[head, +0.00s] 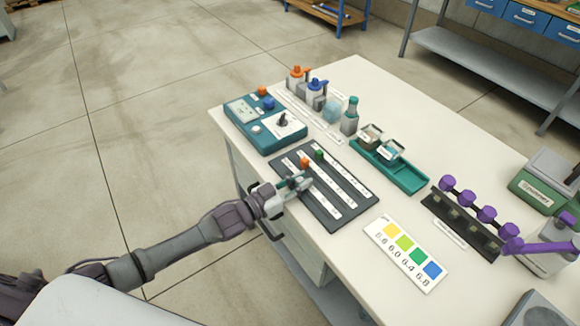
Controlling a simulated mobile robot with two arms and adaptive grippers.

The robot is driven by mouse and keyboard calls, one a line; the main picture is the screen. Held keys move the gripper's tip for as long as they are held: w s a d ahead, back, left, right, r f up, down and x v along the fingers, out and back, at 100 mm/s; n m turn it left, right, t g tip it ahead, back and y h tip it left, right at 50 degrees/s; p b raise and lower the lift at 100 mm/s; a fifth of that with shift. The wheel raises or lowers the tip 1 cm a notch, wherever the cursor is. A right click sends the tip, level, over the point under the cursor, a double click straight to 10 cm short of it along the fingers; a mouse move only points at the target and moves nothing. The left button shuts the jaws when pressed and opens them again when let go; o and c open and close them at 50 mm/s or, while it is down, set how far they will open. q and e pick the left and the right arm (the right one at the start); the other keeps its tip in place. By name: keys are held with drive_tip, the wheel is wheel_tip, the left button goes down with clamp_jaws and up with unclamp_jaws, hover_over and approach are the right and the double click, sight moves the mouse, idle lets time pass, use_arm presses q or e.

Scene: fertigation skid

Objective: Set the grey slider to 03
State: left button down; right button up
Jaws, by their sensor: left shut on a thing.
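The dark slider panel (352,207) lies on the near left part of the bench and has three pale scale strips. An orange slider knob (304,163) and a green slider knob (320,155) stand near the strips' upper ends. My left gripper (299,182) reaches in from the left over the panel's near edge and is shut at the nearest strip. The grey slider knob is between its fingers and mostly hidden by them. The scale numbers are too small to read. My right gripper is not in view.
A teal control box (262,133) stands just behind the panel. Bottles with orange and blue tops (317,88), a green tray (408,178), a colour chart (406,256) and a rack with purple knobs (460,222) surround it. The bench front left of the chart is clear.

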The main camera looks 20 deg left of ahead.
sight(316, 206)
use_arm(q)
drive_tip(key=s+d, duration=0.1)
drive_tip(key=d, duration=0.1)
drive_tip(key=s+d+p, duration=0.1)
drive_tip(key=s+d, duration=0.2)
drive_tip(key=shift+s+d+p, duration=0.25)
drive_tip(key=shift+d+p, duration=0.05)
drive_tip(key=shift+d, duration=0.1)
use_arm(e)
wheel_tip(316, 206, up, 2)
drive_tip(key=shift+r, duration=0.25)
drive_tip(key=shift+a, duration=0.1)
use_arm(q)
drive_tip(key=c, duration=1)
unclamp_jaws()
drive_tip(key=shift+c, duration=0.2)
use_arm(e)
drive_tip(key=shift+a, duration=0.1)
use_arm(q)
drive_tip(key=shift+s+a, duration=0.1)
drive_tip(key=shift+a, duration=0.05)
drive_tip(key=v, duration=1.1)
drive_tip(key=shift+s+a, duration=0.25)
drive_tip(key=shift+s, duration=0.05)
